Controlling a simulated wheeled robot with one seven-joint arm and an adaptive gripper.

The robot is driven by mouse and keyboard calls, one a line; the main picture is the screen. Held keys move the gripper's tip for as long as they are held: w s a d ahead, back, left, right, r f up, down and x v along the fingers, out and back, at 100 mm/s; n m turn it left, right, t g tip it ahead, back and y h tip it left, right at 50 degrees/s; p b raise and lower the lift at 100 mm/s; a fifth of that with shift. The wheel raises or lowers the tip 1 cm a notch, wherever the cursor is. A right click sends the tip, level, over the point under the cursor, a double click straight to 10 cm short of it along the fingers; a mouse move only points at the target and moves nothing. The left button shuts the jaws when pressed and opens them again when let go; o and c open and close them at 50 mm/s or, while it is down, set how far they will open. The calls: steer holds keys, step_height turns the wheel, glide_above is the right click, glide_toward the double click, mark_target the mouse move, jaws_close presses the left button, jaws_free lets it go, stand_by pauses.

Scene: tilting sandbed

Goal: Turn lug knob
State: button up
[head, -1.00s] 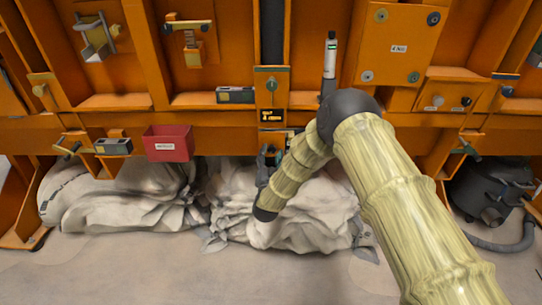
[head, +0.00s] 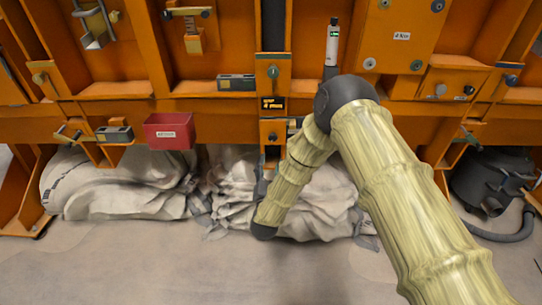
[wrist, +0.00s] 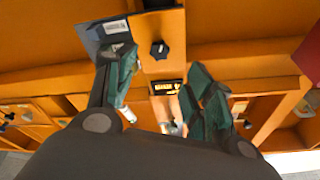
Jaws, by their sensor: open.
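A dark knob (wrist: 159,49) sits on an orange plate beside a small lit display (wrist: 167,87) in the wrist view. In the head view a dark knob (head: 272,137) shows below the display (head: 273,103), and a teal knob (head: 272,72) sits above it. I cannot tell for certain which is the lug knob. My gripper (wrist: 157,66) is open and empty in the wrist view, its teal-padded fingers apart with the dark knob showing in the gap beyond their tips. I see no contact. In the head view the gripper is mostly hidden by my forearm.
A red bin (head: 169,131) hangs left of the knobs. A grey panel (wrist: 104,32) stands close beside one finger. A white-bodied tube (head: 332,45) stands upright to the right. Crumpled pale sacks (head: 120,190) lie below the orange frame. The floor in front is clear.

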steer(key=shift+v, duration=0.95)
steer(key=s+d+f+n+g+y, duration=0.1)
steer(key=s+d+f+g, duration=0.15)
steer(key=f, duration=0.35)
steer(key=s+d+f+n+g+y, duration=0.1)
steer(key=s+d+f+n+g, duration=0.15)
steer(key=f, duration=0.35)
steer(key=s+d+f+n+g, duration=0.1)
steer(key=s+d+f+g, duration=0.4)
steer(key=s, duration=0.5)
steer(key=s+d+f+g, duration=0.2)
steer(key=s+d+f, duration=0.2)
steer(key=s+f, duration=0.5)
steer(key=s+d+f+n+g, duration=0.1)
steer(key=s+d+f+g, duration=0.3)
steer(key=s, duration=0.8)
steer(key=s+d+g, duration=0.3)
steer(key=s, duration=0.7)
steer(key=s+d+g, duration=0.3)
steer(key=s, duration=0.6)
step_height(320, 180, up, 20)
steer(key=p, duration=1.9)
steer(key=shift+s, duration=0.3)
